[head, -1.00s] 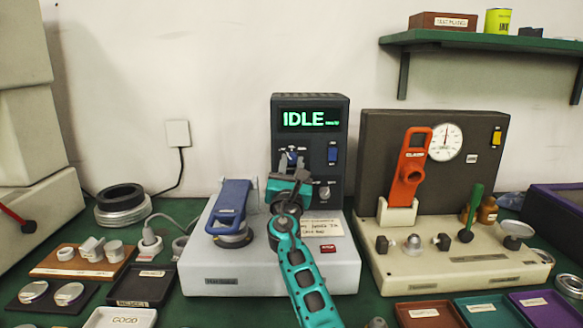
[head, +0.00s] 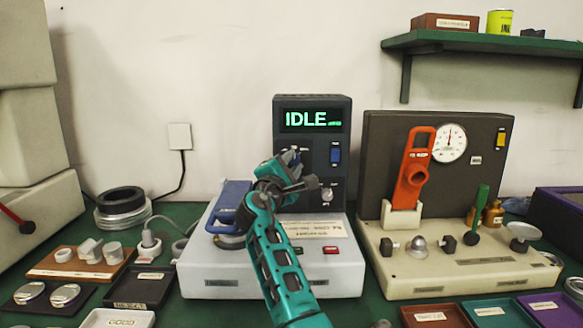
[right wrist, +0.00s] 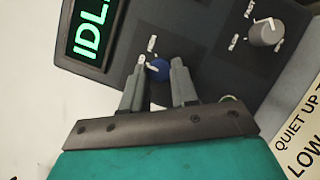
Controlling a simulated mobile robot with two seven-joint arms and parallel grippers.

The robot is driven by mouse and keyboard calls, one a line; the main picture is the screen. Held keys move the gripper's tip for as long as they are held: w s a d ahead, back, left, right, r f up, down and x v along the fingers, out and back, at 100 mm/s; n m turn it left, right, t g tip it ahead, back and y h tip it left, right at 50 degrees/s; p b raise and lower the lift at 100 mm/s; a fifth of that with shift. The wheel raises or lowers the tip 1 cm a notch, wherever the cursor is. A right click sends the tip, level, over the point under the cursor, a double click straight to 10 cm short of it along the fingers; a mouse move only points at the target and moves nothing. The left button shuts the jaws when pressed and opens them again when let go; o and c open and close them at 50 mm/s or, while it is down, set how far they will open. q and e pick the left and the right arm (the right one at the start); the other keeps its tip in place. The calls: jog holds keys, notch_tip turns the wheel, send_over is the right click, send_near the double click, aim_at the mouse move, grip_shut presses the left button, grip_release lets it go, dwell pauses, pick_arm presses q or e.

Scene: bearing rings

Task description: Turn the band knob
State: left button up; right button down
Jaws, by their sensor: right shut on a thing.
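The small blue knob (right wrist: 158,70) is on the dark upright panel (head: 313,200) of the grey machine, below its green "IDLE" display (head: 310,120). My right gripper (right wrist: 161,66) is shut on the blue knob, with one grey finger on either side in the right wrist view. In the head view, my right gripper (head: 294,158) is at the panel and tilted, and it largely hides the knob. My left gripper is not in view.
A grey knob (right wrist: 265,32) sits beside the blue one, marked fast and slow. A blue switch (head: 336,155) is on the same panel. A blue-handled part (head: 228,207) stands on the machine's base to the left. The orange-handled gauge fixture (head: 409,178) stands at the right.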

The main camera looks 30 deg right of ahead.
jog(key=m, duration=0.1)
jog(key=m+g, duration=0.1)
jog(key=m, duration=0.1)
jog(key=shift+r+y+p, duration=0.25)
jog(key=shift+y+p, duration=0.05)
jog(key=shift+r+m+g+p, duration=0.1)
jog(key=shift+m+g+p, duration=0.3)
jog(key=shift+m, duration=0.4)
jog(key=shift+m+y+p, duration=0.4)
jog(key=shift+m+y, duration=0.1)
jog(key=shift+m, duration=0.3)
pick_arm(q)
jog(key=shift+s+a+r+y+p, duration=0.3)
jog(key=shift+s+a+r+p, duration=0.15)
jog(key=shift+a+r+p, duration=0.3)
pick_arm(e)
jog(key=shift+m+g+y, duration=0.4)
jog(key=shift+m+y, duration=0.2)
jog(key=shift+m, duration=0.7)
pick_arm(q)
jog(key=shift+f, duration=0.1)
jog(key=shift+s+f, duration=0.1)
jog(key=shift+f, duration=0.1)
